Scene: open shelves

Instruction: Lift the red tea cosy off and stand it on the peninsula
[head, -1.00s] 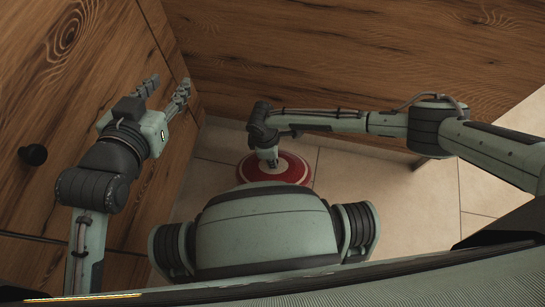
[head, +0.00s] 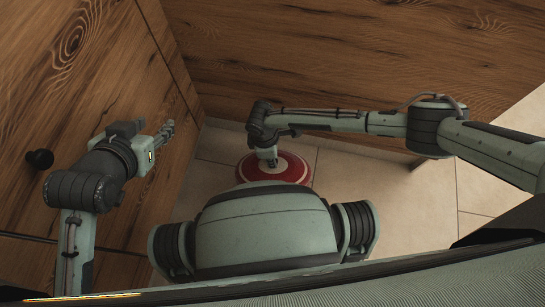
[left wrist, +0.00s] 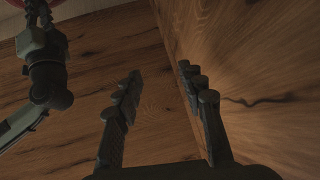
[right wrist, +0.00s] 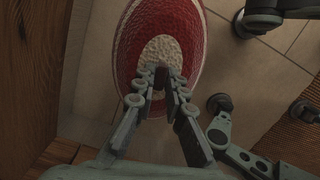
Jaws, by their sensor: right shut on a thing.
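The red tea cosy (head: 290,172) is round with pale rings, partly hidden by my right gripper and my own body in the head view. The right wrist view shows its red knitted side (right wrist: 183,32) and cream top (right wrist: 162,50). My right gripper (head: 268,160) is shut on the cosy's top; its fingers (right wrist: 160,78) close around the cream part. The cosy hangs over the floor. My left gripper (head: 158,128) is empty beside the wooden front on the left; its fingers (left wrist: 163,85) are apart in the left wrist view. I cannot make out the peninsula's top.
A wooden front (head: 85,85) with a dark round knob (head: 39,159) stands close on the left. A second wooden panel (head: 350,60) crosses the back and meets it in a corner. Bare tiled floor (head: 400,205) lies to the right of the cosy.

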